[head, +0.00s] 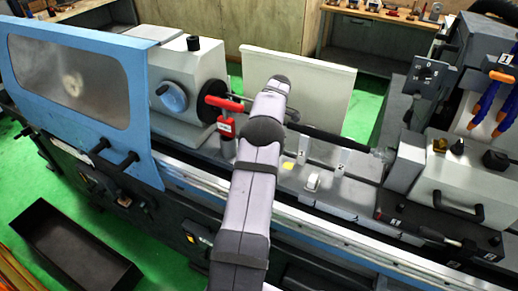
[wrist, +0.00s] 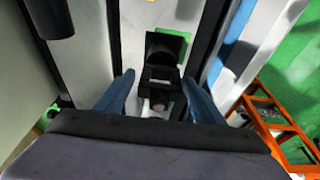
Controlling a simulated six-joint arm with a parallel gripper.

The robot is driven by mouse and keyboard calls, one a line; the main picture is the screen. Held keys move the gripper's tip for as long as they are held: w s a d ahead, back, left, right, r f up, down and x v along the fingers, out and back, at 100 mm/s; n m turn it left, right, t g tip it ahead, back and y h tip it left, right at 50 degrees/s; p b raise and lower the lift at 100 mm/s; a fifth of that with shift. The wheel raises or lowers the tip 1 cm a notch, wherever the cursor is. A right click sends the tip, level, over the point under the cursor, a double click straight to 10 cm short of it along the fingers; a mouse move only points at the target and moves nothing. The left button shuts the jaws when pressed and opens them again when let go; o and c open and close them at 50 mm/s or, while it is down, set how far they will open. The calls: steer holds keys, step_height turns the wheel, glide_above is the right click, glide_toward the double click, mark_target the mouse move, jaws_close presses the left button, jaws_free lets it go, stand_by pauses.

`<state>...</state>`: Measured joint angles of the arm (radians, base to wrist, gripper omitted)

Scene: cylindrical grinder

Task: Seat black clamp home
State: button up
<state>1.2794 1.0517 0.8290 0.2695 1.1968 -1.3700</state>
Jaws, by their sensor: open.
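A black clamp-like part (wrist: 165,45) with a squarish frame and a round end shows in the wrist view, over a pale machine surface. I take it for the black clamp. My gripper (wrist: 159,82) is open, with one blue finger on each side of the part's near end. I cannot tell whether the fingers touch it or how fully it is seated. In the head view my arm hides most of the gripper and the clamp. A red clamp or handle (head: 226,105) stands just left of my arm, beside the black round face (head: 210,100) of the workhead.
A pale upright panel (head: 320,88) stands behind my arm. The blue guard (head: 142,100) is at left, and a dark control box (head: 430,75) at right. A black tray (head: 75,245) lies on the green floor. The wrist view shows an orange frame (wrist: 280,120) at right.

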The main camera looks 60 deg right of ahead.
steer(key=c, duration=1.4)
steer(key=shift+o, duration=0.2)
steer(key=shift+r+p, duration=2.9)
steer(key=shift+r, duration=1.2)
